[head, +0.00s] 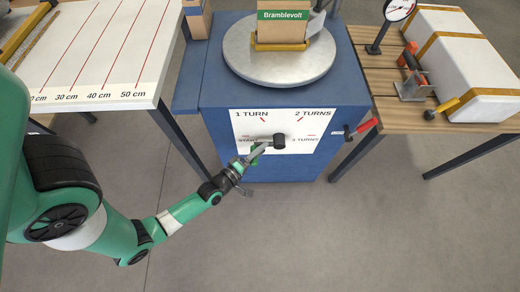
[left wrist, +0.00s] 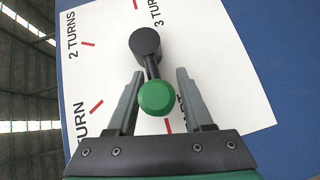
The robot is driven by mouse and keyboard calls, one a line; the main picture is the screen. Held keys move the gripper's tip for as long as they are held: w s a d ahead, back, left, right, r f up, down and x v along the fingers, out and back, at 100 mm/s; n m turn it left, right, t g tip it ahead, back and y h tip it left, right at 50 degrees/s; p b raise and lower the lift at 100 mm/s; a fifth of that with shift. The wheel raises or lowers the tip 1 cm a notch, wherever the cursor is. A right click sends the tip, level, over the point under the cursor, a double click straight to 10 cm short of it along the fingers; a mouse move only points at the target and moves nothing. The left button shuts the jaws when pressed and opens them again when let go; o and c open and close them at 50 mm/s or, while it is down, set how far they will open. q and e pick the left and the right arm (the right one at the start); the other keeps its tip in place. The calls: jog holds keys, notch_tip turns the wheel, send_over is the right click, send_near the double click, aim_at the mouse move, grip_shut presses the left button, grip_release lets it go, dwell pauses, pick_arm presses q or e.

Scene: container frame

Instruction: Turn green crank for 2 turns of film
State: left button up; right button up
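The green crank has a black hub (head: 279,140) on the white dial panel on the blue cabinet's front. Its arm points left and slightly down, close to the partly hidden START label. In the left wrist view, the round green knob (left wrist: 157,98) sits at the end of the short black arm. My left gripper (head: 251,160) is at the knob. The left wrist view shows its two fingers (left wrist: 160,90) spread on either side of the knob, with a visible gap at the right finger. The panel (head: 310,124) also reads 1 TURN, 2 TURNS and 3 TURNS. My right gripper is not in view.
A round grey turntable (head: 253,70) on the cabinet (head: 205,80) carries a Bramblevolt box (head: 283,28). A red-handled lever (head: 362,128) sticks out at the cabinet's right. A white measuring table (head: 85,55) stands left, a wooden table (head: 395,115) right. The floor in front is clear.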

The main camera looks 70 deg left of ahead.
pick_arm(q)
jog(key=shift+f, duration=0.1)
jog(key=c, duration=0.7)
grip_shut()
jog(key=shift+s+f, duration=0.1)
jog(key=shift+f, duration=0.05)
